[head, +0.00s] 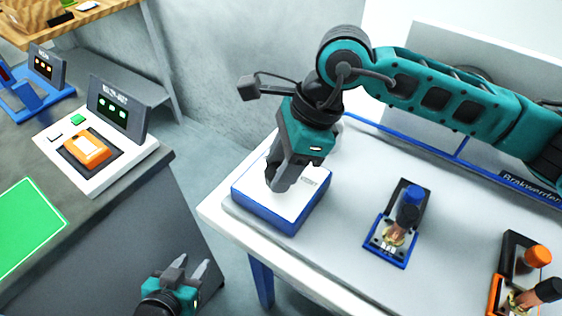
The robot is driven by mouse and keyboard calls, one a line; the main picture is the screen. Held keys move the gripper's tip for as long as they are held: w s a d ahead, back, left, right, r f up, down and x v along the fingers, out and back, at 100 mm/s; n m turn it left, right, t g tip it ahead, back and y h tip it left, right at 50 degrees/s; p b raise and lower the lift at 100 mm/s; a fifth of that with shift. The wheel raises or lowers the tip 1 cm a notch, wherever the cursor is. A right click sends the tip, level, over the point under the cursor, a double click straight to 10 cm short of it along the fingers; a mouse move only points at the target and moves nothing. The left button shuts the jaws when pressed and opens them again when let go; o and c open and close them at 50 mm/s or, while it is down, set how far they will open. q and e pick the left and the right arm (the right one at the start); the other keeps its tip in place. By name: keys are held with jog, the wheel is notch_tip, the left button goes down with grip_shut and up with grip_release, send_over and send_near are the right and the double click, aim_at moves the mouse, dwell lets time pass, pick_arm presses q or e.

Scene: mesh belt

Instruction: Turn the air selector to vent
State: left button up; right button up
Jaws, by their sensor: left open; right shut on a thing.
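A blue box with a white top (310,197), which appears to be the air selector, sits on the white table near its left corner. My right gripper (279,184) points down onto its top and is shut on a part there, likely the knob. The fingers hide that part, so I cannot tell which way it points. Some small print shows on the white top but is too small to read. My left gripper (188,272) is open and empty, low in the view, left of the table and apart from everything.
The white table (345,255) also holds a blue-based device (380,250) and an orange-based device (495,290) at right. A grey counter at left carries a white unit (85,180) with an orange part and a green mat (25,225). A gap separates counter and table.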

jog(key=shift+f+m+t+b, duration=0.15)
jog(key=shift+m+t+b, duration=0.15)
jog(key=shift+m+b, duration=0.45)
jog(key=m+t+b, duration=0.1)
jog(key=m+b, duration=0.3)
jog(key=b, duration=0.1)
jog(key=shift+s+f+t+b, duration=0.1)
jog(key=shift+t+b, duration=0.3)
jog(key=shift+m+b, duration=0.4)
jog(key=shift+m, duration=0.15)
jog(key=shift+m+t+h+b, duration=0.3)
jog(key=shift+b, duration=0.05)
jog(key=shift+s+m+b, duration=0.1)
jog(key=shift+m+b, duration=0.4)
pick_arm(q)
notch_tip(320, 180, down, 8)
jog(key=w+d, duration=0.1)
jog(key=d, duration=0.1)
jog(key=shift+h+b, duration=0.3)
jog(key=shift+h, duration=0.1)
pick_arm(e)
jog(key=shift+r+m+t, duration=0.25)
jog(key=shift+m+t, duration=0.05)
jog(key=shift+m, duration=0.1)
pick_arm(q)
jog(key=shift+r, duration=0.25)
